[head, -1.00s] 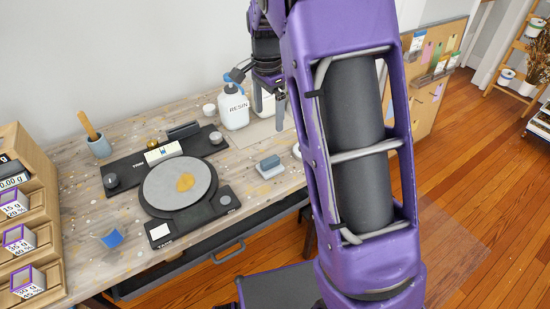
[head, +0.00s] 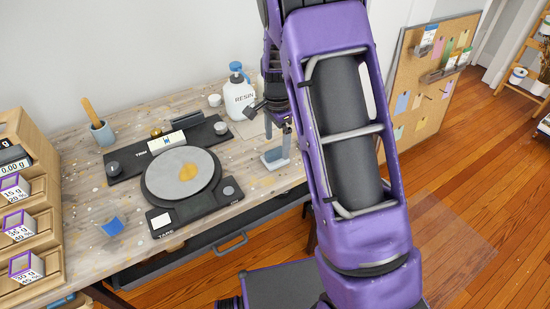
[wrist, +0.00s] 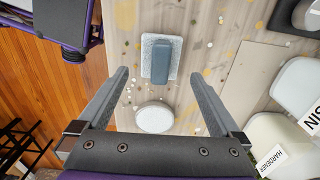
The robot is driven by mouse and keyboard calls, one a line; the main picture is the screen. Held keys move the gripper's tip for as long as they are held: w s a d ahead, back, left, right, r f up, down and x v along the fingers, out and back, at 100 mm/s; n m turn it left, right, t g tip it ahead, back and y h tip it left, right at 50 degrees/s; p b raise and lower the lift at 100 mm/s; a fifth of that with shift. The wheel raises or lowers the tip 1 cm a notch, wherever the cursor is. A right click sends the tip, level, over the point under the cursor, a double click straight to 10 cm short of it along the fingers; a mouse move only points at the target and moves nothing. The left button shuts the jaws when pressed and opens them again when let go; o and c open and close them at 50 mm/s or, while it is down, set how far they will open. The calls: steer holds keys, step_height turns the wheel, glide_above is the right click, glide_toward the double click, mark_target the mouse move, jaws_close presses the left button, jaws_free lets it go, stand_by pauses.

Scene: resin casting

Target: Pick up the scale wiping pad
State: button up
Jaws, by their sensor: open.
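The scale wiping pad (head: 272,164), a pale block with a blue-grey grip on top, lies on the bench right of the scale; my gripper partly covers it in the head view. In the wrist view the pad's blue-grey grip (wrist: 159,64) is centred just ahead of and between my fingertips. My gripper (head: 278,135) is open and empty above the pad, with its fingers pointing down. It also shows in the wrist view (wrist: 158,74), one finger on each side of the pad. The scale (head: 152,184) has a round grey plate with a yellow-orange spill.
A white round disc (wrist: 154,117) lies close to the pad. The resin bottle (head: 239,97) and hardener bottle (wrist: 270,140) stand nearby. A cup with a wooden stick (head: 102,133), a blue scrap (head: 112,226) and wooden shelving (head: 45,205) are on the left.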

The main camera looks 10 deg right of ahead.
mark_target(276, 150)
step_height(276, 150, down, 5)
steer(key=shift+a+b, duration=0.15)
steer(key=shift+b, duration=0.3)
steer(key=shift+c, duration=0.3)
steer(key=shift+r, duration=0.1)
steer(key=c, duration=1.2)
